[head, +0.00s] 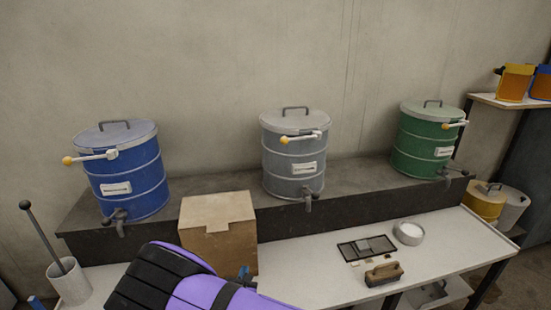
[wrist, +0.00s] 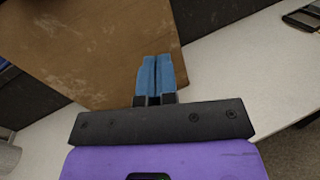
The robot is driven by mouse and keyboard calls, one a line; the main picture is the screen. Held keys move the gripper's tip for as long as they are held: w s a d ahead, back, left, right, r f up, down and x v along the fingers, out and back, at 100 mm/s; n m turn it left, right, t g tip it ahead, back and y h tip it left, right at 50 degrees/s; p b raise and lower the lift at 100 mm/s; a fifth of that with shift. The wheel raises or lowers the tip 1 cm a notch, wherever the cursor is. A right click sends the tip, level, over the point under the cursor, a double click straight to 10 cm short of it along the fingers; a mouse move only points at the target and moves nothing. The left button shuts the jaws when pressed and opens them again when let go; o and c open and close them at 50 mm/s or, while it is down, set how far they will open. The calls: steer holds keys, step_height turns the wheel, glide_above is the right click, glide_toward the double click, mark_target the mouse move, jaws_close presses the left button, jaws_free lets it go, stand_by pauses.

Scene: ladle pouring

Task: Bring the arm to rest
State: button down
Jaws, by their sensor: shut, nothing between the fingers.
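My gripper (wrist: 156,78) has blue fingers that lie together, shut with nothing between them. In the wrist view it is in front of a brown cardboard box (wrist: 90,45) and over the white table (wrist: 235,65). In the head view my purple and black arm comes in at the bottom centre, and a bit of the blue gripper (head: 243,273) shows at the lower right corner of the cardboard box (head: 218,240). I cannot tell whether the fingers touch the box.
Blue (head: 125,180), grey (head: 294,160) and green (head: 424,145) drums with taps stand on a dark ledge (head: 345,190). A white cup (head: 70,284) with a rod is at left. A brush (head: 384,273), a dark tray (head: 352,250) and a white bowl (head: 408,233) lie on the table's right part.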

steer(key=w+d+r+m+g+h, duration=0.2)
steer(key=w+d+r+m+h, duration=0.3)
steer(key=r, duration=0.5)
steer(key=s+d+r+m+g+h, duration=0.2)
steer(key=d+r+m+g, duration=0.5)
steer(key=d+r, duration=0.5)
steer(key=s+d+r+m+g+h, duration=0.2)
steer(key=d+r+m+g, duration=0.3)
steer(key=d+r+m, duration=0.55)
steer(key=s+d+r+m+g+y, duration=0.2)
steer(key=s+d+r+y, duration=0.1)
steer(key=s+d+r, duration=0.4)
steer(key=s+d+r+m+t+y, duration=0.1)
steer(key=s+d+r+m+y, duration=0.1)
steer(key=s, duration=0.5)
steer(key=s+d+r+m+t+y, duration=0.1)
steer(key=s+d+r+m+y, duration=0.1)
steer(key=s, duration=0.5)
steer(key=s+d+r+m+t+y, duration=0.1)
steer(key=s+d+r+m+y, duration=0.1)
steer(key=s+r+m, duration=0.3)
step_height(320, 180, up, 2)
steer(key=shift+s+r+y, duration=0.15)
steer(key=shift+s+y, duration=0.65)
steer(key=shift+s, duration=0.25)
steer(key=shift+d, duration=0.1)
